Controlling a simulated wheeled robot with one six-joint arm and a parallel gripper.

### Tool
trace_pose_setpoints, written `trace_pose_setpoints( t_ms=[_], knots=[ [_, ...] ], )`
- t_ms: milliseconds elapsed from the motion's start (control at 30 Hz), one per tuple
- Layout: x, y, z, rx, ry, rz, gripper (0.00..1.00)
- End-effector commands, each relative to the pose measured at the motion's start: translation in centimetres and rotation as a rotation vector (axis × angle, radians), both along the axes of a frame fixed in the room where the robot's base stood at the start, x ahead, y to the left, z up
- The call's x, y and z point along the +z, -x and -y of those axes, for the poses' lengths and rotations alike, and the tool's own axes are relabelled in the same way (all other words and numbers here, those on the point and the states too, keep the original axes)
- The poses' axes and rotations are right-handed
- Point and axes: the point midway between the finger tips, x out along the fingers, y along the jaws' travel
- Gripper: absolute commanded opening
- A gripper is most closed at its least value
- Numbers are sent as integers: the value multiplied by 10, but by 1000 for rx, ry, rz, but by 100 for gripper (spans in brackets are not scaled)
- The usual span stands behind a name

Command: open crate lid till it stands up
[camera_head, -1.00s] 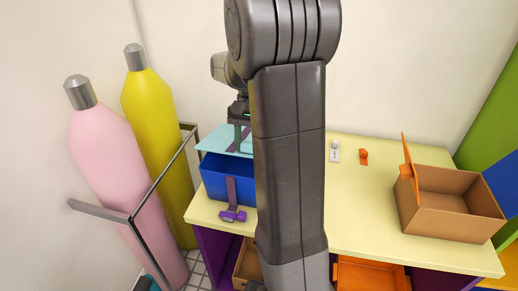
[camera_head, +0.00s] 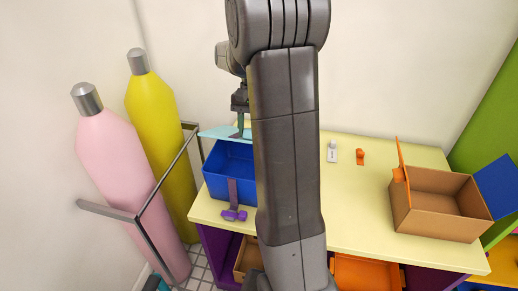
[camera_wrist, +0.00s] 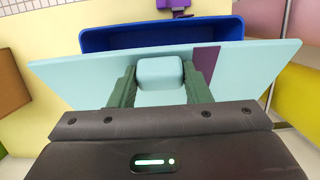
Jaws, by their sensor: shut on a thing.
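The blue crate (camera_head: 228,178) stands at the left end of the pale yellow table, its front and part of its inside showing. Its light-blue lid (camera_head: 213,132) is raised at an angle and looks thin, nearly edge-on, in the head view. My gripper (camera_head: 241,128) is at the lid, partly hidden by my arm. In the wrist view the fingers (camera_wrist: 160,88) close on both sides of the light-blue lid handle (camera_wrist: 160,71). The lid (camera_wrist: 85,75) spans that view, with the blue crate (camera_wrist: 150,38) beyond it. A purple strap with a catch (camera_head: 233,214) hangs at the crate's front.
A cardboard box (camera_head: 435,222) stands open on the right of the table (camera_head: 340,205). A white item (camera_head: 332,152) and an orange item (camera_head: 360,157) lie behind. Pink (camera_head: 120,180) and yellow (camera_head: 155,125) cylinders stand left behind a metal rail (camera_head: 168,175).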

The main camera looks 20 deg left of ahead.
Motion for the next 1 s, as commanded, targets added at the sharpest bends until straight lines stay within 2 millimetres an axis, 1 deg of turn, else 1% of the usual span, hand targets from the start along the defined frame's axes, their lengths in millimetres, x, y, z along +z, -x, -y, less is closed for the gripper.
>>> trace_pose_setpoints(
  t_ms=[33,100,200,500,633,767,900,1000],
  knots=[
    [11,-5,0,-1,-1,2,31],
    [16,-8,0,-2,-1,3,31],
    [16,-11,-1,-1,-1,3,31],
    [15,-11,-1,-1,-1,2,31],
    [23,-16,-1,-1,0,2,31],
    [33,-26,-2,0,-1,3,31],
    [39,-36,-2,0,-1,4,31],
    [40,-37,-2,0,0,3,31]
  ],
)
